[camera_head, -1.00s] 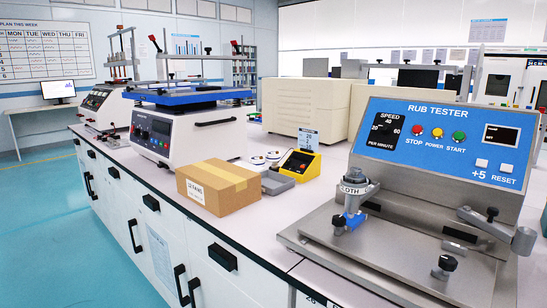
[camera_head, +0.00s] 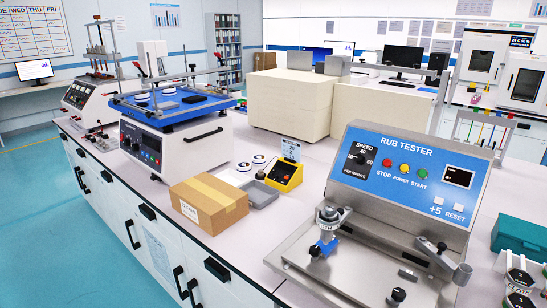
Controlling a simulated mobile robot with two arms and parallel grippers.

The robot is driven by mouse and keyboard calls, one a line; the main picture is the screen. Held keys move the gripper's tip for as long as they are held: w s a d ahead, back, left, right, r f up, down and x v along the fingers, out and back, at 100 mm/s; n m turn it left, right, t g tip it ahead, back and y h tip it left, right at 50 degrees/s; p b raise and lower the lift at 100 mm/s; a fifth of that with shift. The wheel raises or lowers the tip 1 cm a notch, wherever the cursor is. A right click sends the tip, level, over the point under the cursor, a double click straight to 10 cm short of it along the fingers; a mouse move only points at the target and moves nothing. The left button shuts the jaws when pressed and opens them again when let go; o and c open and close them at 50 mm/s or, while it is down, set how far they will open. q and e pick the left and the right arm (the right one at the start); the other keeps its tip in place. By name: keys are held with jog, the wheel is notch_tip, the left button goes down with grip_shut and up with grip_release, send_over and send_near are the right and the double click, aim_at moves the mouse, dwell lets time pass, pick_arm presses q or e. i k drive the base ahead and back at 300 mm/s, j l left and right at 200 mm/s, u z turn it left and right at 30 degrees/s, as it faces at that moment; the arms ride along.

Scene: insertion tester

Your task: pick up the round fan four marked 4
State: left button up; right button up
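Two small round white pieces with dark tops, one at the back (camera_head: 259,160) and one nearer (camera_head: 245,167), sit on the bench beside the yellow device. Two more round white pieces, one at the left (camera_head: 141,97) and one at the right (camera_head: 168,90), lie on the blue platform of the white machine. Any number on these pieces is too small to read, so I cannot tell which is the fan marked 4. Neither of my grippers is in view.
A cardboard box (camera_head: 209,203) stands near the bench's front edge, before a grey tray (camera_head: 260,192) and yellow device (camera_head: 285,174). The rub tester (camera_head: 410,180) fills the right. Black-and-white items (camera_head: 520,281) and a teal case (camera_head: 520,236) stand farther right.

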aim_at(258, 160)
jog(key=i+j+z, duration=0.15)
jog(key=z, duration=0.3)
jog(key=i+j+z, duration=0.1)
jog(key=z, duration=0.3)
jog(key=j+z, duration=0.3)
jog(key=z, duration=0.15)
jog(key=i, duration=0.05)
